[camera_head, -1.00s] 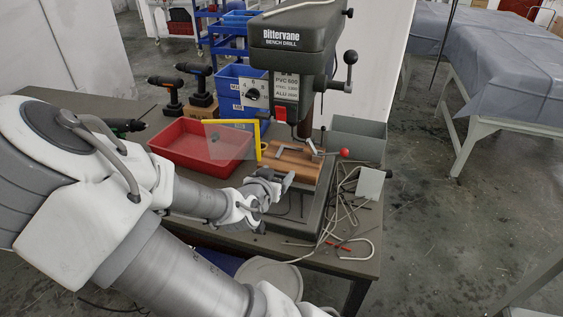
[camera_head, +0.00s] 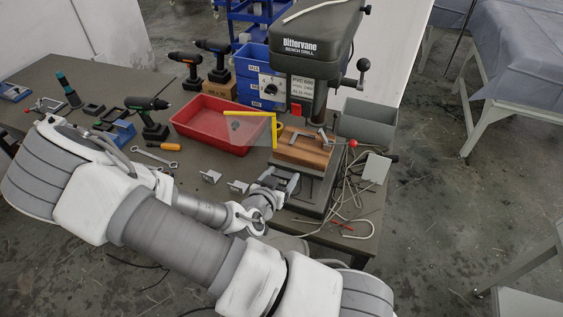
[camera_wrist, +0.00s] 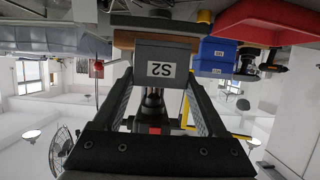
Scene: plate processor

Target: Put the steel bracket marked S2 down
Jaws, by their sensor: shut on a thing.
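The steel bracket marked S2 (camera_wrist: 162,68) is a grey plate with a white S2 label, seen in the wrist view. My gripper (camera_wrist: 163,82) is shut on it, with one finger at each side. In the head view my gripper (camera_head: 284,184) is at the front of the bench drill's base, low beside the wooden block. The held bracket is hard to make out there. I cannot tell whether its lower edge touches a surface.
The bench drill (camera_head: 313,50) stands behind my gripper, with a wooden block (camera_head: 302,148) on its base. Two small grey brackets (camera_head: 211,176) (camera_head: 238,187) lie to the left. A red tray (camera_head: 200,108) is behind them. Loose cables (camera_head: 340,200) lie to the right.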

